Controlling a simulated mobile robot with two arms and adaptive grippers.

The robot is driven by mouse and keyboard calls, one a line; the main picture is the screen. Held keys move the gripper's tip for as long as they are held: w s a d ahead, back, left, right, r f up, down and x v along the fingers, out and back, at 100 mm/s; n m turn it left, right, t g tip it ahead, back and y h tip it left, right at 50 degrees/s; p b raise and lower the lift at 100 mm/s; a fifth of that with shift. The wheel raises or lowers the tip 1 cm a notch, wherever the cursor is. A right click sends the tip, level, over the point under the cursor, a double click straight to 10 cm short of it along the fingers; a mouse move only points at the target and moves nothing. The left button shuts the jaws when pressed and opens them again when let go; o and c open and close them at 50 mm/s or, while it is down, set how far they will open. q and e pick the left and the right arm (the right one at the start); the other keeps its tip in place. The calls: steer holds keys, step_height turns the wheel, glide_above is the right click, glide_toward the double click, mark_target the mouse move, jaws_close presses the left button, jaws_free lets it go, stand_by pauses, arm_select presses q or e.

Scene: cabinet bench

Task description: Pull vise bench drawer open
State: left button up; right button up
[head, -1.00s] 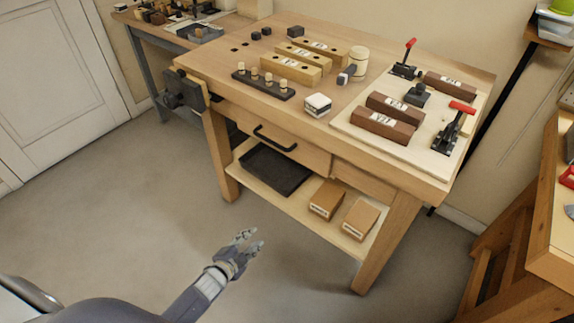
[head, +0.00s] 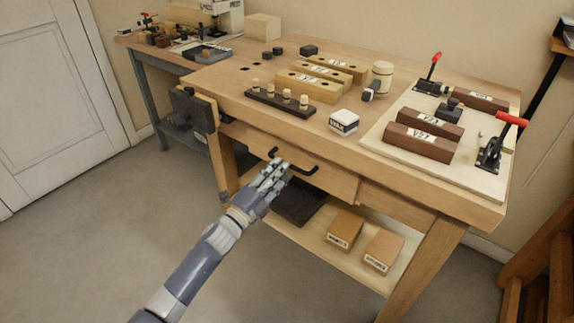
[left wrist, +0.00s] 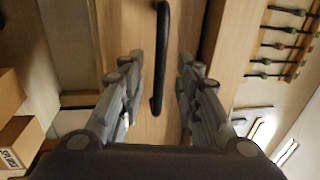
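The vise bench drawer (head: 335,186) is a wooden front under the bench top, and it looks closed. Its black bar handle (head: 303,170) is partly hidden behind my left gripper (head: 272,178) in the head view. In the left wrist view the handle (left wrist: 162,50) runs upright between the two open fingers of my left gripper (left wrist: 155,90). The fingers are on either side of it, with gaps between. I cannot tell whether they touch the drawer front. My right gripper is not in view.
The vise (head: 192,112) juts from the bench's left corner. The lower shelf (head: 310,232) holds a dark tray (head: 298,204) and two cardboard boxes (head: 345,228). Blocks and clamps stand on the bench top (head: 225,78). The floor in front is clear.

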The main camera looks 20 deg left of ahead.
arm_select(q)
steer(key=shift+x, duration=2.05)
jaws_close()
